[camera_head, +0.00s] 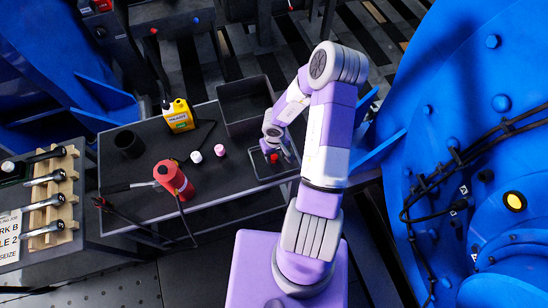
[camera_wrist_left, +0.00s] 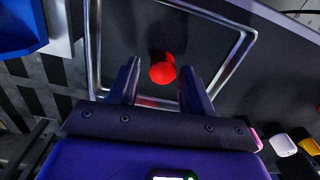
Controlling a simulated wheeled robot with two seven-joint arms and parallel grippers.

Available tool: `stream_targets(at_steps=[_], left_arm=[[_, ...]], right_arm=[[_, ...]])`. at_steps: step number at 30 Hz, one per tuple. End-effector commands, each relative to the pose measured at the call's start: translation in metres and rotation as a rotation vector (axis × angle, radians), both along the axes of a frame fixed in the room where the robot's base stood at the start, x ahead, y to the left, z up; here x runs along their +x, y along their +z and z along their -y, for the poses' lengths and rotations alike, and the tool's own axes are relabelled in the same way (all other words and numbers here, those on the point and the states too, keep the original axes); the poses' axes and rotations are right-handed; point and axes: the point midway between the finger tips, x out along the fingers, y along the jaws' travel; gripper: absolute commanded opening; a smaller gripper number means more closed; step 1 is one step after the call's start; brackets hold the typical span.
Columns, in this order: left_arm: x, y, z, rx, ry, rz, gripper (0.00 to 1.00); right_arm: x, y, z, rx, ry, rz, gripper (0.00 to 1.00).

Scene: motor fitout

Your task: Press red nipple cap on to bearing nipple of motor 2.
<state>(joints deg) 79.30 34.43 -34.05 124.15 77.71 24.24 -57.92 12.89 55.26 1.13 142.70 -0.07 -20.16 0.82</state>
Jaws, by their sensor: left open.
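The red nipple cap (camera_head: 273,157) sits in a shallow tray with a metal rim (camera_head: 262,178) on the dark workbench. My left gripper (camera_head: 279,150) is over that tray, pointing down. In the left wrist view the red cap (camera_wrist_left: 162,69) shows in the gap between the two open fingers of my left gripper (camera_wrist_left: 160,66), apart from both. I cannot tell how far below the fingertips it lies. A large blue motor (camera_head: 420,120) stands at the right, with black cables on its face; which motor it is I cannot tell. My right gripper is not in view.
A white cap (camera_head: 196,157) and a pink cap (camera_head: 220,151) stand left of the tray. A red spray bottle or can (camera_head: 174,180), a yellow bottle (camera_head: 179,115), a black cup (camera_head: 129,143) and an open dark bin (camera_head: 245,100) share the bench. A wrench rack (camera_head: 52,200) is far left.

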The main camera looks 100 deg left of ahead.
Motion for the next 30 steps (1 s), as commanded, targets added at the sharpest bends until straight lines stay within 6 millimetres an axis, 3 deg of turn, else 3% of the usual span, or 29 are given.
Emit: stream_targets(at_steps=[3, 10, 19, 26, 30], left_arm=[[-0.001, -0.009, 0.000, 0.000, 0.002, -0.001, 0.49], [0.000, -0.008, 0.000, 0.001, 0.000, 0.000, 0.48], [0.000, -0.008, 0.000, 0.001, 0.000, 0.000, 0.02], [0.000, -0.008, 0.000, 0.001, 0.000, 0.000, 0.02], [0.000, 0.003, -0.001, 0.002, -0.002, 0.000, 0.02]], right_arm=[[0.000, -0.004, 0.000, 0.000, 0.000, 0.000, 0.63], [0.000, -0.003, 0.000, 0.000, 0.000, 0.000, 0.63], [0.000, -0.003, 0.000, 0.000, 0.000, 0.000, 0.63], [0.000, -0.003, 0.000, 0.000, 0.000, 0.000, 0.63], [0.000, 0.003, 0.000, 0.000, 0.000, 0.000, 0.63]])
